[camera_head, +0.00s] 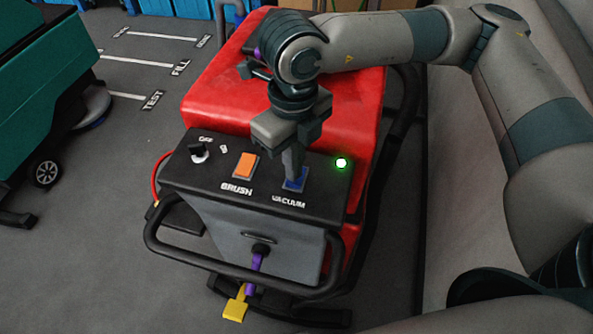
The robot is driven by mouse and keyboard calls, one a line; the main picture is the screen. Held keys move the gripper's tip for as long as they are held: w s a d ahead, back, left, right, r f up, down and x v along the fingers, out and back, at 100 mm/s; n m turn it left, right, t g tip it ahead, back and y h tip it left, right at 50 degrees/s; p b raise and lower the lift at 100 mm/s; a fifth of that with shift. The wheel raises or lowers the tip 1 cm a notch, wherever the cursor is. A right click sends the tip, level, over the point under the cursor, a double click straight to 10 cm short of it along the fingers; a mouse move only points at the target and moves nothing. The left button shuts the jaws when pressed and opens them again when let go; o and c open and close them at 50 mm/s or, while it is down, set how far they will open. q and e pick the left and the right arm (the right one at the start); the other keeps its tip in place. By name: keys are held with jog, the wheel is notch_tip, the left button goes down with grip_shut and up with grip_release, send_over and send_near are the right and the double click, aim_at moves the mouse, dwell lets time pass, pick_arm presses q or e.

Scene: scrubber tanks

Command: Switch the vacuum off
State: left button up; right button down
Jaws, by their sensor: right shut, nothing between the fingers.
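The blue vacuum switch (295,185) sits on the black control panel (325,190) of the red scrubber (215,105), above the label VACUUM. My right gripper (293,176) points down with its shut fingertips at the blue switch and hides part of it. I cannot tell whether the tips press on it or hover just above. An orange brush switch (245,165) is to the left, above the label BRUSH. A black knob (198,152) marked OFF is at the panel's left. A green light (341,163) glows at the panel's right. My left gripper is not in view.
A black bar handle (230,268) runs around the panel's front. A purple key or plug with a yellow tag (236,305) hangs from the front. A teal machine (45,80) stands at the left. The grey floor between has white lines marked FILL and TEST.

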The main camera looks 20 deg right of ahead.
jog(key=shift+f+b, duration=0.8)
jog(key=shift+b, duration=0.2)
dwell(0.8)
jog(key=shift+r, duration=0.8)
jog(key=shift+r+p, duration=0.85)
jog(key=shift+r, duration=1.9)
